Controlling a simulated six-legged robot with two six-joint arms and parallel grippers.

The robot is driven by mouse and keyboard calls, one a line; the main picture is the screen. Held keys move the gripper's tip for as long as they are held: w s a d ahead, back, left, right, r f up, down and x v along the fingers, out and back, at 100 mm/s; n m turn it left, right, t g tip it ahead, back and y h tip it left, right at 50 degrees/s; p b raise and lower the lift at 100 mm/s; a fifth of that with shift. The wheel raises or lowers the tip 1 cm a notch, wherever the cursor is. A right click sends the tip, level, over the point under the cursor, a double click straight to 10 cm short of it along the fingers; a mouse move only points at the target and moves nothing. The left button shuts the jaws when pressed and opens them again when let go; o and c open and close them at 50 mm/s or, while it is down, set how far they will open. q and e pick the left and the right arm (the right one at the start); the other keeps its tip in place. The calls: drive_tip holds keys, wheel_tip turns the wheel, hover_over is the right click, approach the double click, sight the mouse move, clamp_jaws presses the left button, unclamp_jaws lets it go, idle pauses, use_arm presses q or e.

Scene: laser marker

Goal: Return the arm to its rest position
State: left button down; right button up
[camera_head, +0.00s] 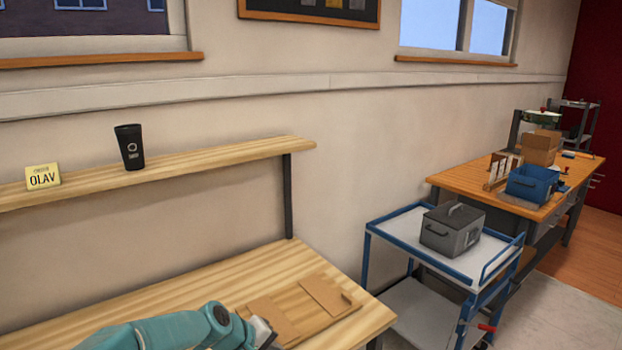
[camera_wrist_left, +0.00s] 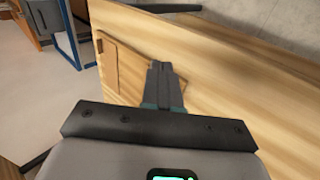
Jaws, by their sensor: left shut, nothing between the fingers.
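My left arm comes in from the lower left in the head view, and its wrist end (camera_head: 262,333) is over the wooden bench (camera_head: 215,292). In the left wrist view my left gripper (camera_wrist_left: 159,66) is shut with nothing between its fingers. Its fingertips show against the bench top (camera_wrist_left: 220,62), and I cannot tell their height above it. In the head view the fingers are not clearly seen. My right gripper is in neither view.
A wooden board with flat brown pieces (camera_head: 325,294) lies near the bench's right end. A shelf (camera_head: 210,164) above holds a black cup (camera_head: 130,147) and an OLAV card (camera_head: 43,177). A blue cart (camera_head: 400,226) with a grey box (camera_head: 452,229) stands to the right.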

use_arm(q)
drive_tip(key=s+a+f+m+g+y, duration=0.2)
drive_tip(key=s+a+f+g, duration=0.15)
drive_tip(key=s+f, duration=1.4)
drive_tip(key=s+f+m+g, duration=0.1)
drive_tip(key=s+f+m, duration=0.3)
drive_tip(key=s, duration=1.3)
drive_tip(key=shift+n, duration=0.5)
drive_tip(key=f+b, duration=0.2)
drive_tip(key=f, duration=0.1)
drive_tip(key=f+b, duration=0.2)
drive_tip(key=shift+w+a+f, duration=0.1)
drive_tip(key=shift+w+f, duration=0.1)
drive_tip(key=shift+w, duration=0.15)
